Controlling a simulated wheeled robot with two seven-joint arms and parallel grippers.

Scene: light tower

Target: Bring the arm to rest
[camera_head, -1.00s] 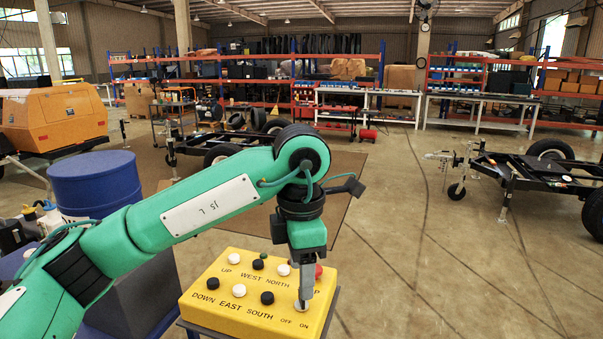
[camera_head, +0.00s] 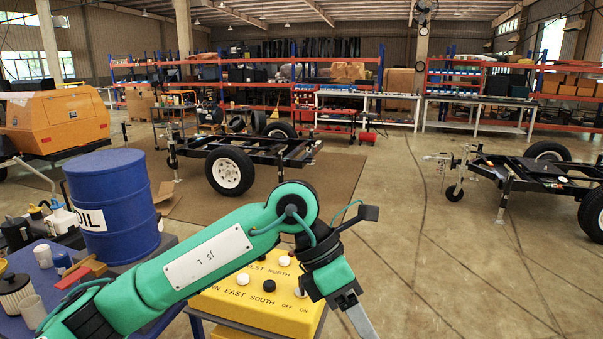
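My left arm (camera_head: 215,252) comes in from the lower left, bent at its wrist. My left gripper (camera_head: 362,322) points down and to the right, off the right side of the yellow control box (camera_head: 255,305). Its fingers run out at the lower picture edge, and I cannot tell whether they are apart. The box has black and white buttons and printed labels; the arm hides its left and upper parts. The ON/OFF knob (camera_head: 300,293) shows just left of my wrist, apart from the fingers. My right gripper is not in view.
A trailer frame (camera_head: 240,160) is behind the arm and another (camera_head: 530,180) at right. The floor right of the box is clear.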

